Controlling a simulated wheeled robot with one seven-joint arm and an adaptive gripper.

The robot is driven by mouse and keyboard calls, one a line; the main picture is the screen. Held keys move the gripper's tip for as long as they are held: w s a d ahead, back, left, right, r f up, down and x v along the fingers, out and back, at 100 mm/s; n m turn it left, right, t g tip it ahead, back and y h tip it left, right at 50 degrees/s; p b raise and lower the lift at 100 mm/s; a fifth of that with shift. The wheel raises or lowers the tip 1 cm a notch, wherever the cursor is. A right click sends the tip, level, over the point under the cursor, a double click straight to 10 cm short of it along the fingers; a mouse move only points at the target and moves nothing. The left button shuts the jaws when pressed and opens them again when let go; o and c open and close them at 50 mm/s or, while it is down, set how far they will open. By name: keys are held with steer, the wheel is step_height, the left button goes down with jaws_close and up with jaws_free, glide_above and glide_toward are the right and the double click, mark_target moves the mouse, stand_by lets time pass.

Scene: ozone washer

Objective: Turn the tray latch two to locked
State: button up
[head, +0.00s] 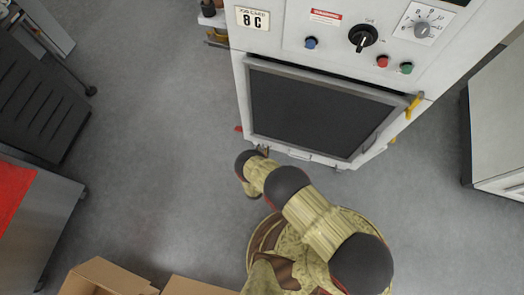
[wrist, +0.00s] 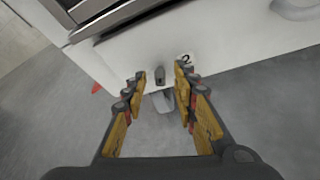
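The ozone washer (head: 330,40) is a white cabinet with a dark front window. In the wrist view a small dark grey latch (wrist: 160,75) sits low on its white front, just left of a printed "2" (wrist: 186,58). It appears to point roughly up and down in the picture. My gripper (wrist: 161,82) is open, with one yellow-padded finger on each side of the latch and gaps visible between. In the head view my arm reaches the washer's lower left front and hides the latch.
A grey tab (wrist: 163,103) shows under the latch. A red piece (wrist: 96,88) sticks out at the washer's lower left. Cardboard boxes (head: 105,277) stand at the bottom left, a metal cart (head: 45,225) at left. Grey floor between is clear.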

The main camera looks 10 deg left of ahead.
steer(key=shift+c, duration=1.4)
steer(key=c, duration=0.4)
jaws_close()
steer(key=shift+a+n+h, duration=0.2)
steer(key=shift+n+h, duration=0.9)
steer(key=shift+n, duration=0.4)
steer(key=o, duration=0.7)
jaws_free()
